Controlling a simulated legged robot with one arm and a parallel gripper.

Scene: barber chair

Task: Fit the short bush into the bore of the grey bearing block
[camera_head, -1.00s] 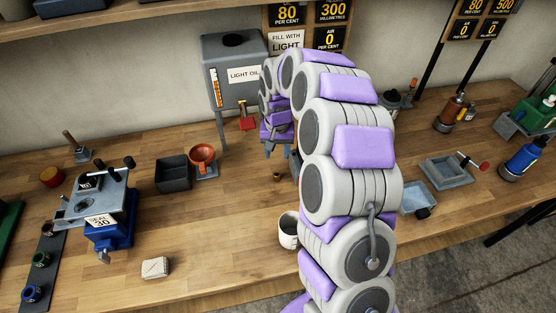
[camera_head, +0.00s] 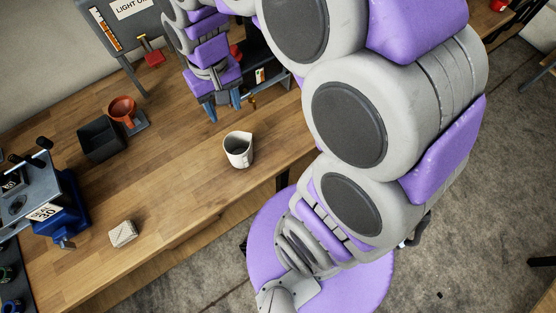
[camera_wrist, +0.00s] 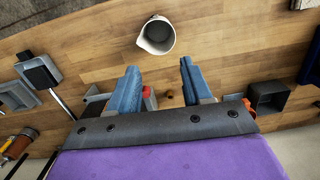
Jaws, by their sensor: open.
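A small brass-brown piece, which looks like the short bush (camera_head: 252,104), stands on the bench just right of my gripper (camera_head: 223,108). In the wrist view it shows as a small round shape (camera_wrist: 169,94) low between the fingers, apart from both. My gripper (camera_wrist: 158,66) is open and empty, its two blue fingers pointing down above the bench. A grey block-like part (camera_head: 22,200) sits on a blue vise at the left; I cannot tell for sure that it is the bearing block, and its bore is not clear.
A white mug (camera_head: 238,150) stands near the bench's front edge, close to my gripper. A black bin (camera_head: 100,139), an orange funnel (camera_head: 122,108) and a pale block (camera_head: 122,233) stand to the left. The oil tank rises behind. Open wood lies between them.

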